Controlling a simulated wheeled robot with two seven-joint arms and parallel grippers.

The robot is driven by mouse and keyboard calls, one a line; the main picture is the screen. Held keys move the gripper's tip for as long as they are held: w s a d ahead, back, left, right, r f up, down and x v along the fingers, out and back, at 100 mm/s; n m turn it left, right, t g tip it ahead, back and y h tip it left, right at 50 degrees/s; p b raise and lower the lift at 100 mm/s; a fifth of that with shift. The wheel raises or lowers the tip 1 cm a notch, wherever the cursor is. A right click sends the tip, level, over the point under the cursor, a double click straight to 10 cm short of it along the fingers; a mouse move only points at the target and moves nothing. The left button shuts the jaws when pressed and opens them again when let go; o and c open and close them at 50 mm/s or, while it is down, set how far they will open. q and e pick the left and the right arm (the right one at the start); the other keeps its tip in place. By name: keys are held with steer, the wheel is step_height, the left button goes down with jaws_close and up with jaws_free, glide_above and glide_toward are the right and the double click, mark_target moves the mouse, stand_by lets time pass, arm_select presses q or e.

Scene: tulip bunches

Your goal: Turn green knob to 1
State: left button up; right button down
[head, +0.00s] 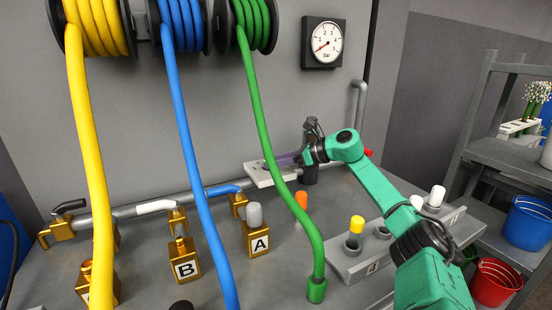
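I cannot make out a green knob; it may be hidden behind my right gripper or the green hose. My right gripper (286,160) is at a small white plate (258,177) by the back wall, with the green hose (268,125) crossing in front of it. The fingers are small and partly covered, so whether they are closed on anything is unclear. A round dial gauge (326,42) marked with numbers hangs on the wall, its red needle pointing to the lower left. My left gripper is not in view.
Yellow (88,150) and blue (190,150) hoses hang from wall reels. Brass fittings, including block B (185,268) and block A (257,240), stand on the grey bench. A grey block (350,262) with yellow and white caps sits under my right arm. Blue (528,222) and red (495,281) buckets are at right.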

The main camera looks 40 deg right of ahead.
mark_target(293, 172)
steer(key=shift+c, duration=2.1)
jaws_free()
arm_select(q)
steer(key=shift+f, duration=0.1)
arm_select(e)
steer(key=shift+s, duration=0.1)
steer(key=shift+s+d+f+b, duration=0.1)
steer(key=shift+s+d+b, duration=0.2)
steer(key=shift+b, duration=0.1)
arm_select(q)
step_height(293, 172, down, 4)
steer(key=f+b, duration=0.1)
steer(key=b, duration=0.3)
arm_select(e)
steer(key=v, duration=0.4)
steer(key=shift+s+d+f, duration=0.1)
steer(key=shift+s+f, duration=0.1)
steer(key=shift+s, duration=0.1)
arm_select(q)
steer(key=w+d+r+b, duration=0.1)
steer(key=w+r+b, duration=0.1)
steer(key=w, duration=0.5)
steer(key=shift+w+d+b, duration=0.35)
steer(key=shift+b, duration=0.05)
arm_select(e)
steer(key=v, duration=0.9)
steer(key=shift+r, duration=0.5)
